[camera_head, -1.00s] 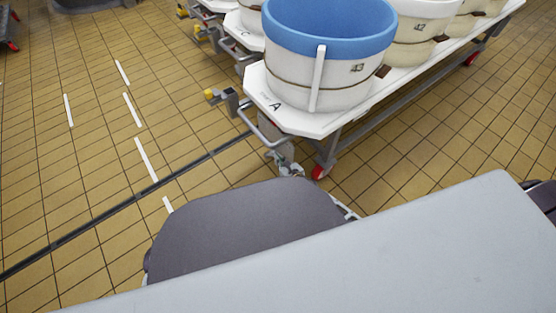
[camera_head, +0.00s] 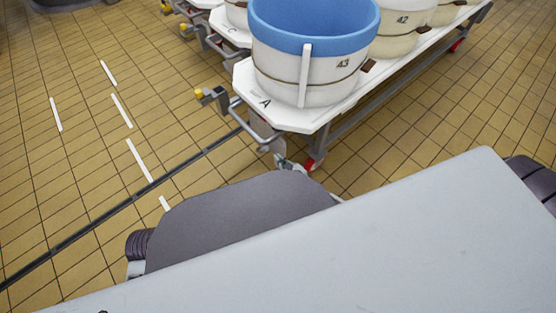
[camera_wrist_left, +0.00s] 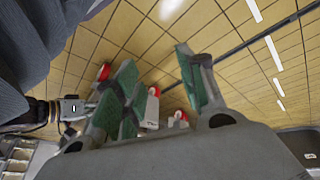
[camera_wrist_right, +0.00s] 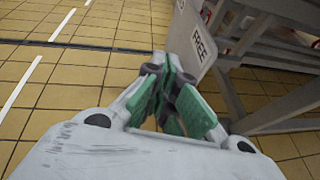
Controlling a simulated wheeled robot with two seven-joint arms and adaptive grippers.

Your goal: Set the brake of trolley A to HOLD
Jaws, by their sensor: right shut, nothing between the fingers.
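Trolley A (camera_head: 283,118) stands at the upper middle of the head view, its white top marked A and bearing a blue-rimmed vat (camera_head: 318,55) numbered 43. My right gripper (camera_head: 287,164) is at the trolley's near end, below the top and close to a red wheel. In the right wrist view its green-padded fingers (camera_wrist_right: 174,100) are shut and empty. A white plate (camera_wrist_right: 194,40) reading FREE hangs just above and right of the fingertips. I cannot make out the brake lever. My left gripper (camera_wrist_left: 155,95) shows only in its wrist view, fingers apart, with nothing held.
A bar with a yellow tip (camera_head: 198,92) juts from the trolley's end. Trolley C (camera_head: 232,38) stands behind. Grey trolley framing (camera_wrist_right: 285,105) is close on the right of my right gripper. Tiled floor (camera_head: 80,150) to the left is open, with white dashes and a dark strip.

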